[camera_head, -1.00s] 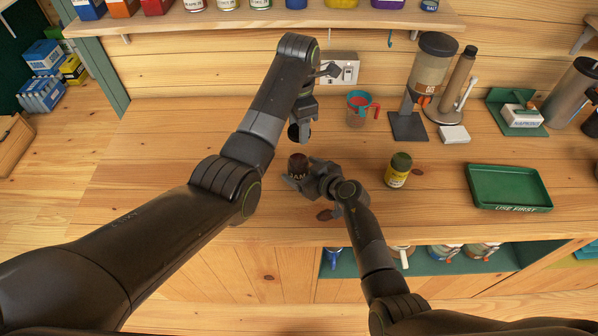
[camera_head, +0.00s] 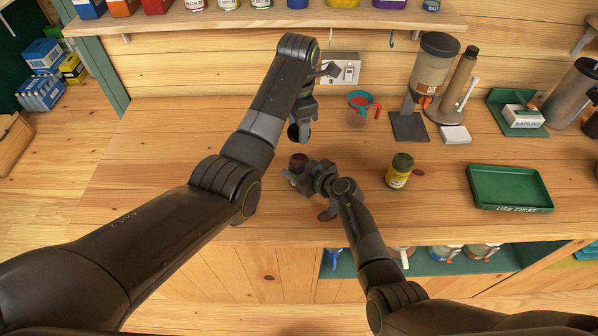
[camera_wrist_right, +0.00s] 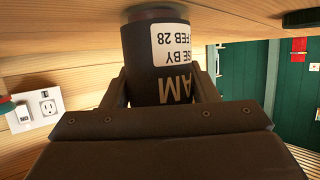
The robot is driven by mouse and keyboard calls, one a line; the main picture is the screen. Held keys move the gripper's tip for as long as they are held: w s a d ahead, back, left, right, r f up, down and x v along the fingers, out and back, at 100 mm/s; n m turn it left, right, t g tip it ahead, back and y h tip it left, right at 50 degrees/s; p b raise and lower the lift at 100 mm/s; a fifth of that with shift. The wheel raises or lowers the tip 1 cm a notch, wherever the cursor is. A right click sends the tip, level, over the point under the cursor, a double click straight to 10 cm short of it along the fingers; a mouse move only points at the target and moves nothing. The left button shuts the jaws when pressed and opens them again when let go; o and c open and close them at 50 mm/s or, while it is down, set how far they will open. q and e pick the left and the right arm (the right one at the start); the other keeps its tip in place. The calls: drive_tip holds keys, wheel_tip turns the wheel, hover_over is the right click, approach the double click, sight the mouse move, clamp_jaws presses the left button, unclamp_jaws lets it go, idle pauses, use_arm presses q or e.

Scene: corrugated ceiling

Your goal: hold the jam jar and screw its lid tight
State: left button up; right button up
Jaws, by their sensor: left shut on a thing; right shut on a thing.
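The jam jar (camera_head: 299,159) is dark, with only its dark reddish top showing in the head view. My right gripper (camera_head: 300,177) is shut on it. In the right wrist view, the jar (camera_wrist_right: 160,62) sits between my two fingers, its lettering upside down, with a white use-by label; its end nearest the gripper body is hidden. My left gripper (camera_head: 302,122) is shut and points down, farther back than the jar and apart from it in the picture. A small dark round thing (camera_head: 299,132) shows at its tips, likely the lid.
A yellow jar with a dark green lid (camera_head: 398,171) stands to the right. A green tray (camera_head: 509,189) lies at right. The counter (camera_head: 150,170) left of my left arm is clear.

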drive_tip(key=c, duration=0.4)
use_arm(q)
hover_over(298, 156)
drive_tip(key=shift+w+d+f, duration=0.1)
drive_tip(key=shift+w+f, duration=0.05)
drive_tip(key=shift+f, duration=1.1)
drive_tip(key=shift+w+f, duration=0.15)
drive_tip(key=shift+f, duration=1.05)
drive_tip(key=shift+f, duration=0.9)
drive_tip(key=shift+f, duration=0.45)
drive_tip(key=shift+s+a+f, duration=0.1)
drive_tip(key=shift+a+f, duration=0.1)
drive_tip(key=shift+f, duration=0.3)
use_arm(e)
drive_tip(key=shift+s+a+r, duration=0.1)
drive_tip(key=shift+a+r, duration=0.05)
drive_tip(key=shift+r, duration=0.05)
use_arm(q)
drive_tip(key=shift+r, duration=0.1)
drive_tip(key=shift+d+r, duration=0.15)
drive_tip(key=shift+s+r, duration=0.15)
drive_tip(key=shift+r, duration=0.1)
